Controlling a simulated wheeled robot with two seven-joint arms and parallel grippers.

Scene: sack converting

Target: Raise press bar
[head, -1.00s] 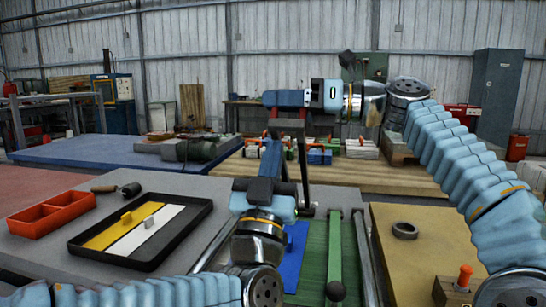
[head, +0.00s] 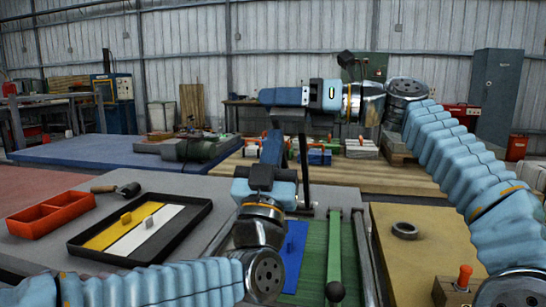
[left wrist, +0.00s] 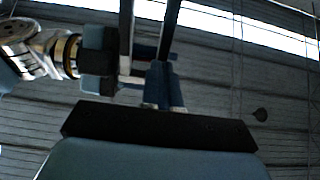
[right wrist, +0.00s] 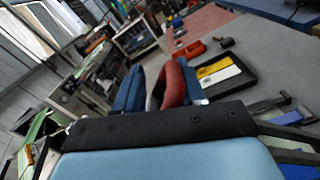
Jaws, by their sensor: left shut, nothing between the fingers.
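The press bar's dark frame (head: 303,170) stands upright in mid-picture in the head view. Its dark arms (left wrist: 126,35) rise in the left wrist view. My right gripper (head: 268,97) is at the frame's top. In the right wrist view a red grip (right wrist: 178,85) lies between its blue fingers, which look closed on it; the contact is partly hidden. My left gripper (head: 270,148) is lower, beside the frame, pointing up and away. In the left wrist view its fingers (left wrist: 160,85) are together and empty, and my right gripper's body shows at upper left.
Below are a green bed and a green bar with a black knob (head: 335,291). A black tray (head: 100,258) with yellow and white strips and a red bin (head: 48,215) stand left. A tan board (head: 425,265) with a ring (head: 405,230) lies right.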

